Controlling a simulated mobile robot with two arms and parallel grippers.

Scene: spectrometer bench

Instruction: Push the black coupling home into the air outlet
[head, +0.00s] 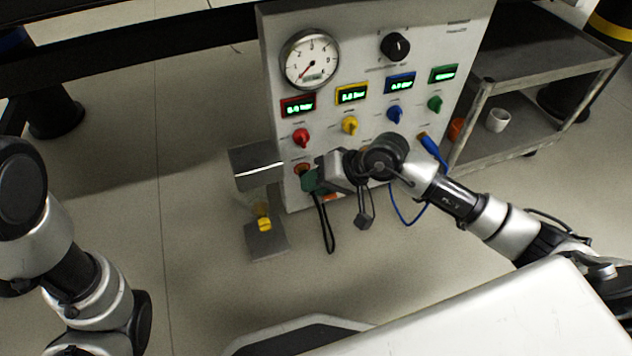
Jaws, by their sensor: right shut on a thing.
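The white panel (375,60) carries a row of outlets along its lower part. My right gripper (316,179) reaches in from the right and is shut at the panel's lower left, by an orange-brown outlet (301,168). A black hose (326,228) hangs down from the gripper's fingers. The black coupling itself is mostly hidden by the gripper, and I cannot tell how far it sits in the outlet. A dark green piece shows at the fingertips. My left arm shows at the left edge, but its gripper is out of view.
A blue connector (432,150) with a blue hose sits at the panel's lower right. A small grey stand (258,165) with a yellow piece (264,223) below it is left of the panel. A grey cart (540,60) holds a white cup (498,120) at the right.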

